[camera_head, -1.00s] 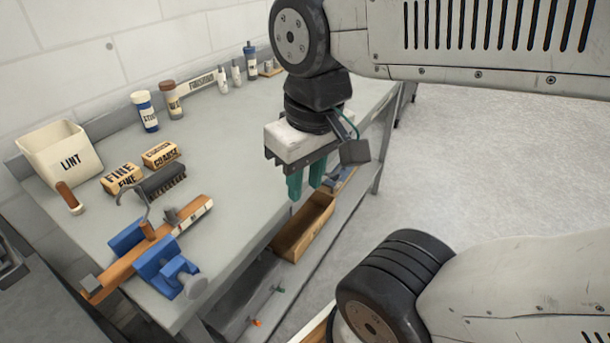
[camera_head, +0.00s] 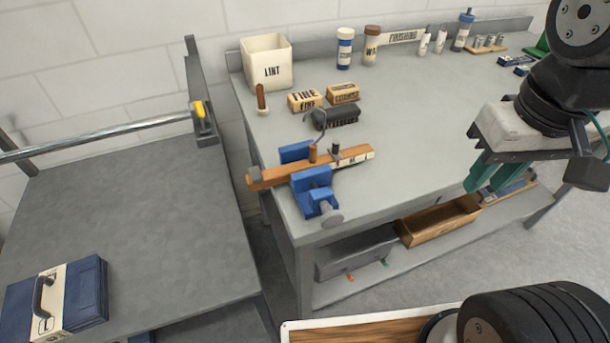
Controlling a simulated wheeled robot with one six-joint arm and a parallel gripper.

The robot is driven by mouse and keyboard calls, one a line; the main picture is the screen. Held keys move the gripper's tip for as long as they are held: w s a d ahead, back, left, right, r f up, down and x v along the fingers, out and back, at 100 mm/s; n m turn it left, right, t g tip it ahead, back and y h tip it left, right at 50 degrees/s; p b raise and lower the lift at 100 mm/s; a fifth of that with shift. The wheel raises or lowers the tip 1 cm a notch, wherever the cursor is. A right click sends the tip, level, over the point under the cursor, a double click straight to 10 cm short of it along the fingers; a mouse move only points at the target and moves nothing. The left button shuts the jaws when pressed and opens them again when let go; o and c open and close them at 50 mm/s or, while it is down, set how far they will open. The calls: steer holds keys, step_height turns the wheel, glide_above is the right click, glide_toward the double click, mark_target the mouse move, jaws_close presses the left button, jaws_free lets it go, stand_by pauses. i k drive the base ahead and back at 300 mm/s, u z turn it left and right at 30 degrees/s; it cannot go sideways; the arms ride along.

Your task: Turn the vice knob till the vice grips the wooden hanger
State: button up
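The blue vice (camera_head: 312,181) sits at the front left corner of the grey workbench. Its round grey knob (camera_head: 332,218) faces the front, past the bench edge. The wooden hanger (camera_head: 279,172) lies across the vice between its two blue jaws, with its thin metal hook (camera_head: 321,129) pointing up. From here I cannot tell whether the jaws touch the hanger. My gripper (camera_head: 486,186) points down with its green fingers apart and empty. It hangs near the bench's front edge, well to the right of the vice and knob.
A dark brush (camera_head: 336,117), FINE (camera_head: 304,100) and COARSE (camera_head: 343,93) blocks, a LINT bin (camera_head: 266,62) and bottles stand behind the vice. A wooden tray (camera_head: 438,221) is on the lower shelf. A blue case (camera_head: 57,298) lies on the left table. The bench right of the vice is clear.

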mark_target(330, 219)
steer(key=z, duration=1.95)
steer(key=k, duration=1.7)
steer(key=u, duration=1.8)
